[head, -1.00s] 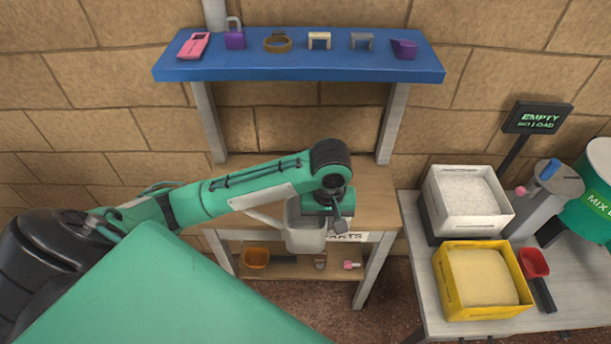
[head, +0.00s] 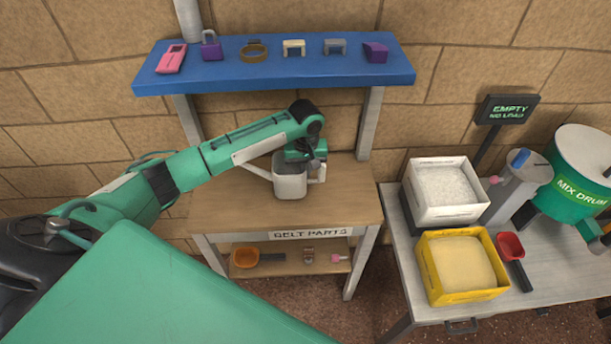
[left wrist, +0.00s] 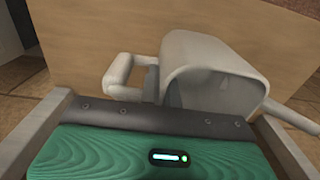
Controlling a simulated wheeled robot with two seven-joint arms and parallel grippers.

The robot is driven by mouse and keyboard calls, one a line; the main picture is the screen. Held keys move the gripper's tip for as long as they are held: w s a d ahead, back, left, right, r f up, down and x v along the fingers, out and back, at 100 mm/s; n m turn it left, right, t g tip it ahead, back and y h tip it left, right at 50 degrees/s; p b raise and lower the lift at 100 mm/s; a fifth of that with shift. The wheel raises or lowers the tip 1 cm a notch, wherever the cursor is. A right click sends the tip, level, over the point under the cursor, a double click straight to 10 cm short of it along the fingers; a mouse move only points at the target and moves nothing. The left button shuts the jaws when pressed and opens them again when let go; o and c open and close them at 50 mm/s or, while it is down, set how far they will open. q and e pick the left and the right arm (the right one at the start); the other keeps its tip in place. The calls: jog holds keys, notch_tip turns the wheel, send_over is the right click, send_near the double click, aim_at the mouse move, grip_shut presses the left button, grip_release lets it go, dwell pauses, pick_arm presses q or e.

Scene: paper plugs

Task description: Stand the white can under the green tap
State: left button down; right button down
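The white can (head: 290,184) is upright over the wooden bench top, with a thin arm at each side. I cannot tell whether its base touches the wood. I cannot make out a green tap for certain; a green fitting (head: 588,232) projects low from the mix drum. My right gripper is not in view.
The "BELT PARTS" bench (head: 228,210) has bare wood around the can. A blue shelf (head: 270,75) with several small parts hangs above. At right, a grey table (head: 400,275) carries a white box (head: 425,208), a yellow box (head: 465,297), a red scoop (head: 510,246) and the mix drum (head: 560,190).

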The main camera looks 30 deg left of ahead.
pick_arm(q)
notch_tip(320, 180, down, 3)
jog(key=shift+f+p, duration=0.1)
jog(key=shift+p, duration=0.5)
jog(key=shift+w+f, duration=0.15)
jog(key=shift+f, duration=0.25)
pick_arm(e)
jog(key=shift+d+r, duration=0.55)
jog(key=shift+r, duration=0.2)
pick_arm(q)
jog(key=c, duration=1.7)
grip_release()
jog(key=shift+f, duration=0.15)
jog(key=shift+o, duration=0.3)
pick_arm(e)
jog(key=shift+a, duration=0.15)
